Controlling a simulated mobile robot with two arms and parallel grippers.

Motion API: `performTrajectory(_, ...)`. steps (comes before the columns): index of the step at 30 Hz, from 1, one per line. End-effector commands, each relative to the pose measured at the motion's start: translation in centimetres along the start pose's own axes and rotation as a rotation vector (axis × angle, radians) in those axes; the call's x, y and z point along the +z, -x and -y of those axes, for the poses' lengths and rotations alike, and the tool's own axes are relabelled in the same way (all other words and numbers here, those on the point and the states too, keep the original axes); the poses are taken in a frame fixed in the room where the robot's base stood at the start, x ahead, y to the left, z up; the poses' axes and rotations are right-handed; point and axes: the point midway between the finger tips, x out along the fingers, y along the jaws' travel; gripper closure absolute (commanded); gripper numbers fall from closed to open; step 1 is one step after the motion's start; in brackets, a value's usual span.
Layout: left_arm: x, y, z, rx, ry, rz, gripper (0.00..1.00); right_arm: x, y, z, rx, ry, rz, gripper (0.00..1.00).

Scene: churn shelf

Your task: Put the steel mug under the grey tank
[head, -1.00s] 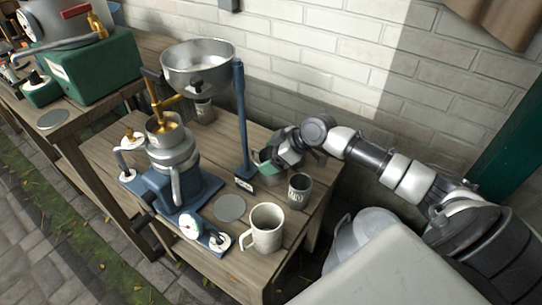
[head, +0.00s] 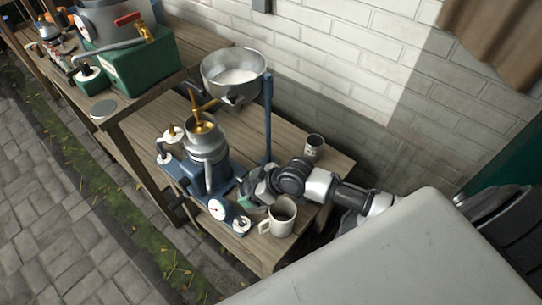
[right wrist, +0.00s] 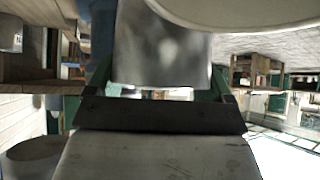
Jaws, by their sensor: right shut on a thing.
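The grey tank (head: 118,18) stands on a green base (head: 150,62) at the upper left of the head view, with a red-handled brass tap on its front. A round grey disc (head: 103,108) lies on the wooden bench before it. My right gripper (head: 251,188) is low over the nearer table, close behind the white mug and beside the blue churn stand. It is shut on the steel mug; the mug's grey metal side (right wrist: 165,50) fills the space between the green fingers in the right wrist view. In the head view the gripper mostly hides the mug. My left gripper is not in view.
A white mug (head: 281,217) stands near the front table edge. A small labelled cup (head: 314,148) stands behind my wrist. The churn (head: 205,140), its bowl (head: 234,76) and a blue post (head: 268,120) stand between my gripper and the tank.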

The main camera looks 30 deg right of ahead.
Motion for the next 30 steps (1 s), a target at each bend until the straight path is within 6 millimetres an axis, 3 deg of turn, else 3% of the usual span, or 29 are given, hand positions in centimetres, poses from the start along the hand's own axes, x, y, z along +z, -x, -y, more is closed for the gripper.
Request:
performTrajectory(1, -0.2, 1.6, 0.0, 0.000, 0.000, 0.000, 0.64, -0.9, 0.1, 1.5, -0.005, -0.004, -0.001, 0.49)
performTrajectory(15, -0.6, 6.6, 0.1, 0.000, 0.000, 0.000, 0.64, -4.2, -3.5, 13.2, -0.005, -0.005, -0.002, 0.49)
performTrajectory(24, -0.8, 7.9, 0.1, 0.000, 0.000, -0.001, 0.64, -6.3, -6.2, 21.2, -0.004, -0.003, -0.001, 0.49)
performTrajectory(30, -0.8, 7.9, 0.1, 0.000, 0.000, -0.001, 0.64, -7.0, -7.2, 24.3, -0.001, -0.003, 0.001, 0.49)
